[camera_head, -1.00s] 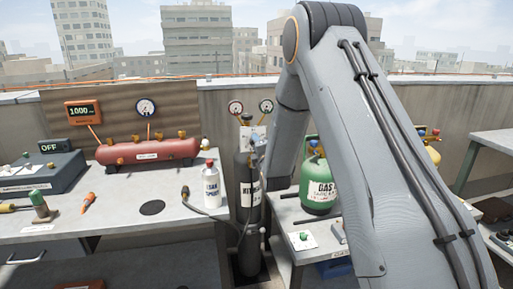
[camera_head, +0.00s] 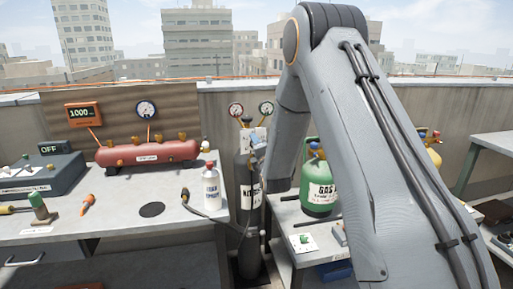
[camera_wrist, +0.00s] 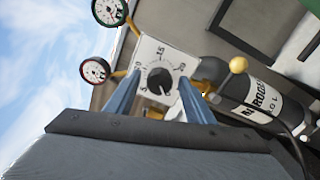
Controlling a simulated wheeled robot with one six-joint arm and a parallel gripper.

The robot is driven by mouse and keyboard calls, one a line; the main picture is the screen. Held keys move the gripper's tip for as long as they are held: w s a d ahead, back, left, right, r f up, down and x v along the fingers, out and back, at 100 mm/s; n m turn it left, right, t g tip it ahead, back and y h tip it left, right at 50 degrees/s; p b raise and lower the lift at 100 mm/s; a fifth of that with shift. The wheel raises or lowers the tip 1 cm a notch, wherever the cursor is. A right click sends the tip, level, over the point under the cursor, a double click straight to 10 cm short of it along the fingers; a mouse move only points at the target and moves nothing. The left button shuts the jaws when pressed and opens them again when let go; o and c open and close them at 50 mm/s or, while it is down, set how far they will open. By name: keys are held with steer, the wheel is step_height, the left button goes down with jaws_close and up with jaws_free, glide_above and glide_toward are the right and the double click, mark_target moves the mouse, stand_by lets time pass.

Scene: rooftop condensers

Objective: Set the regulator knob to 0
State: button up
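The regulator knob (camera_wrist: 158,82) is a dark round knob on a white dial plate (camera_wrist: 150,52) printed with numbers, among them 5 and 15. A small light mark shows at the knob's lower edge, but I cannot read its setting surely. My gripper (camera_wrist: 158,78) has two blue fingers, apart, one on each side of the knob, with plate showing between them and the knob. I cannot tell their depth from the plate.
Two round gauges (camera_head: 236,109) stand above the regulator. A white spray bottle (camera_head: 211,188) and a red manifold (camera_head: 148,154) are on the left bench (camera_head: 110,215). A green gas cylinder (camera_head: 318,195) stands on the right, partly behind my arm.

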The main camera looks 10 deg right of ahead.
steer(key=s+b, duration=0.1)
steer(key=s, duration=0.6)
steer(key=shift+s, duration=0.4)
steer(key=s+f+m+g, duration=0.4)
steer(key=s+m+g, duration=0.15)
steer(key=s, duration=0.25)
steer(key=s+f+m+g, duration=0.3)
steer(key=s+m+g, duration=0.25)
steer(key=s, duration=0.25)
steer(key=s+m+g, duration=0.7)
steer(key=s+m, duration=0.3)
steer(key=s, duration=1.3)
steer(key=shift+s+a+f, duration=0.2)
steer(key=shift+s+a, duration=0.05)
steer(key=shift+s, duration=0.15)
